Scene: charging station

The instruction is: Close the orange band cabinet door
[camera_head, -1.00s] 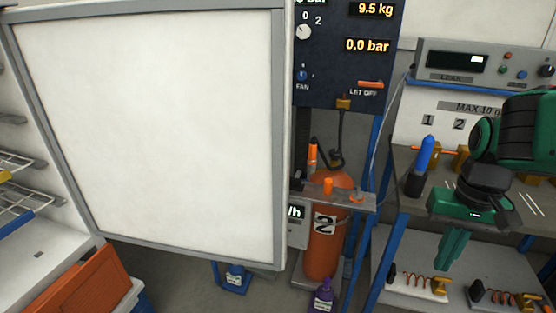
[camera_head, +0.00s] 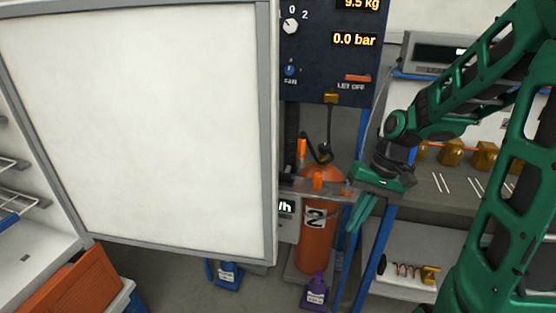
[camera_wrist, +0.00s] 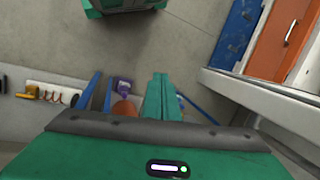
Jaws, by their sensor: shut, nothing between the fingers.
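A large white cabinet door (camera_head: 140,130) with a grey frame stands open across the left of the head view, its inner face probably toward me. No orange band shows on it. The cabinet interior shows at the far left, with wire shelves (camera_head: 8,190). My gripper (camera_head: 357,222) is right of the door's free edge, apart from it, in front of the orange cylinder area. Its green fingers point down and are together, with nothing between them. In the wrist view the closed fingers (camera_wrist: 160,92) show in the middle, and a pale panel edge (camera_wrist: 265,95) runs along the right.
An orange cylinder (camera_head: 314,238) stands under a dark control panel (camera_head: 328,50). A purple bottle (camera_head: 315,291) and a blue bottle (camera_head: 229,275) stand on the floor. An orange box (camera_head: 80,287) is at lower left. A workbench (camera_head: 445,205) is at the right behind my arm.

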